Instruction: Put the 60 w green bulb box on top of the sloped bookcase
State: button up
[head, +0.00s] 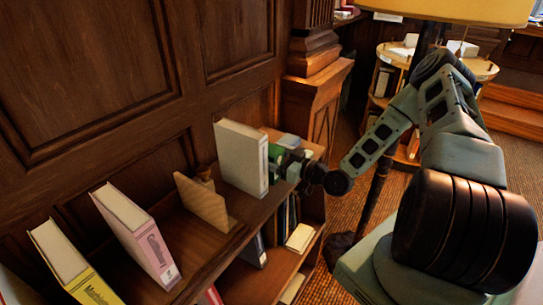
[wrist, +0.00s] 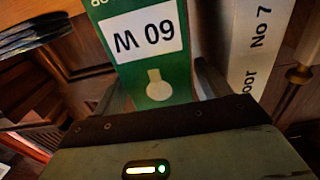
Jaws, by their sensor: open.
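The green bulb box (head: 276,152) is at the right end of the bookcase top, beside a tall white book and partly hidden by my gripper. In the wrist view the green box (wrist: 155,88) fills the upper middle, with an upside-down "60 W" label and a bulb drawing. My gripper (head: 288,167) is open, with one finger on each side of the box; I cannot tell whether they touch it. The bookcase (head: 225,240) is a brown wooden one along the panelled wall. The underside of the box is hidden.
The tall white book (head: 240,158) stands close left of the box; its lettered spine (wrist: 258,50) is near the right finger. A wooden wedge (head: 203,203), a pink-spined book (head: 140,235) and a yellow one (head: 75,265) stand further left. A lamp and round shelf (head: 478,68) are behind my arm.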

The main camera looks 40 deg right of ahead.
jog(key=b+v, duration=0.3)
jog(key=v, duration=0.8)
